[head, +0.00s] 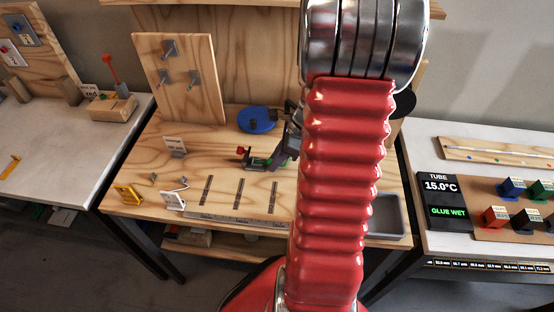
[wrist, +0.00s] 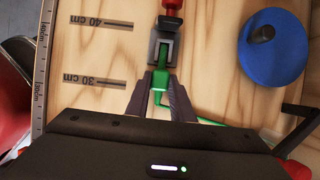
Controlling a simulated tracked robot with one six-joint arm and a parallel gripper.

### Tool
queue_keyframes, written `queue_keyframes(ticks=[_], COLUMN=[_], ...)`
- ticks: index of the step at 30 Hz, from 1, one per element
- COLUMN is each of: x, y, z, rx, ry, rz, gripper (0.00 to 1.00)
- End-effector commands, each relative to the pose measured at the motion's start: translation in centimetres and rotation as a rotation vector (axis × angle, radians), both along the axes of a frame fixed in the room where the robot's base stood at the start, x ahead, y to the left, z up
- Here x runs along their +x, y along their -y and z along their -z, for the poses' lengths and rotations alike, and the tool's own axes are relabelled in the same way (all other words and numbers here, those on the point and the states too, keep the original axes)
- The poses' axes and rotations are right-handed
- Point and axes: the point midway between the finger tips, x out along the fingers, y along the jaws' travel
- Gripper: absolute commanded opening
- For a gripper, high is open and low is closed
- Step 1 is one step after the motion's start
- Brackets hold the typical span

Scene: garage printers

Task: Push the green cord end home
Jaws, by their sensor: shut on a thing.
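The green cord end (wrist: 161,82) sits between the fingertips of my gripper (wrist: 160,88) in the wrist view. My gripper is shut on it. Its front reaches into the slot of a dark grey holder (wrist: 154,52) with a red part (wrist: 172,4) at its far side; how deep it sits I cannot tell. The green cord trails off to the right under my gripper. In the head view the green piece (head: 258,162) shows low over the wooden bench, beside the red part (head: 242,151); my arm hides much of the gripper.
A blue disc (wrist: 285,65) with a dark knob lies right of the holder. A ruler (wrist: 42,75) and marked strips run along the left. In the head view a grey tray (head: 388,218) stands right of my arm and a yellow bracket (head: 128,194) at the bench's front left.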

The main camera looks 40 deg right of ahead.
Motion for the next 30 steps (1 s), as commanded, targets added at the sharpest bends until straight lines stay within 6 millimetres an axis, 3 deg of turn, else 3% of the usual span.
queue_keyframes(ticks=[1, 2, 11, 22, 30], x=[0.1, 0.1, 0.0, -0.1, -1.1], y=[-0.1, 0.0, 0.0, 0.1, 1.0], z=[0.0, 0.0, 0.0, -0.4, -3.3], rx=[0.000, 0.000, 0.000, -0.001, -0.003], ry=[0.000, 0.000, 0.000, 0.001, 0.004], rz=[0.000, 0.000, 0.000, 0.001, 0.002], gripper=[0.00, 0.22, 0.43, 0.43, 0.43])
